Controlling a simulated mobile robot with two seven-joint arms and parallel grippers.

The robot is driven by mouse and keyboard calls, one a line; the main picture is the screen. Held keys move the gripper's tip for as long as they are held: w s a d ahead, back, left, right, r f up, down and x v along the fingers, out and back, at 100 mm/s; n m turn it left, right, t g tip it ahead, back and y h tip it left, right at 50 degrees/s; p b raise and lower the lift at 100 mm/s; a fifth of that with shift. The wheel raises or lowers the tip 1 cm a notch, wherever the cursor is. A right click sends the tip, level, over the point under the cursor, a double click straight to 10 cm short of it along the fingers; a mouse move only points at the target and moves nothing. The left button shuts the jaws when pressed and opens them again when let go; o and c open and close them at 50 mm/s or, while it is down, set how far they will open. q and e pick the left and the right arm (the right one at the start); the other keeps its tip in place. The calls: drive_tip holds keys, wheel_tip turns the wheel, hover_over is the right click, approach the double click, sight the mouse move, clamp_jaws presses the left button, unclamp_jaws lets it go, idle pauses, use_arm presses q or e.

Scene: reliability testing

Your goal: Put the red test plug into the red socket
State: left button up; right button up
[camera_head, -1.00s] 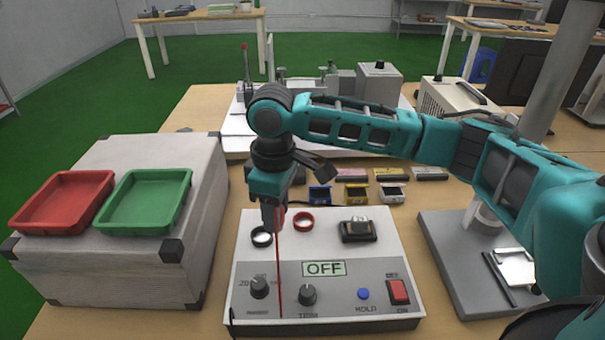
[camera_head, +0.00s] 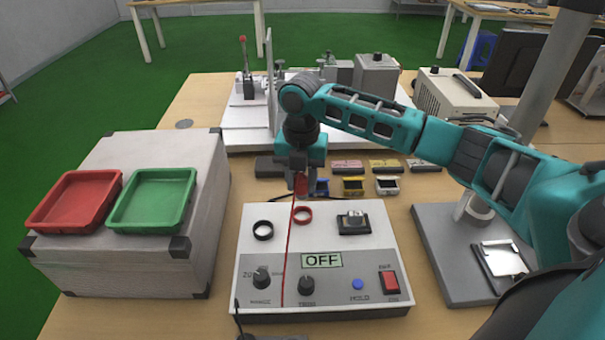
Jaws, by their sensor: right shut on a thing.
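My right gripper (camera_head: 299,186) is shut on the red test plug (camera_head: 301,183), which shows as a small red part between the fingers. A thin red lead (camera_head: 289,250) hangs from it across the front of the test box. The red socket (camera_head: 303,215), a red ring on the white top of the box, lies just below the gripper in the picture. The plug appears above or behind the socket and apart from it; the exact height is hard to tell. My left gripper is not in view.
The test box (camera_head: 370,250) has a black socket (camera_head: 263,231) left of the red one, knobs, an "OFF" display (camera_head: 322,260) and a red switch (camera_head: 390,282). A case with red (camera_head: 75,200) and green (camera_head: 152,200) trays stands left. Small coloured blocks (camera_head: 353,184) lie behind the box.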

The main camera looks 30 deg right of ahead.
drive_tip(key=shift+d+f+n, duration=0.15)
drive_tip(key=shift+f+n, duration=0.05)
drive_tip(key=shift+n, duration=0.1)
drive_tip(key=shift+f, duration=2.75)
drive_tip(key=shift+f, duration=0.6)
drive_tip(key=o, duration=0.8)
drive_tip(key=shift+r, duration=0.1)
drive_tip(key=shift+r, duration=5.45)
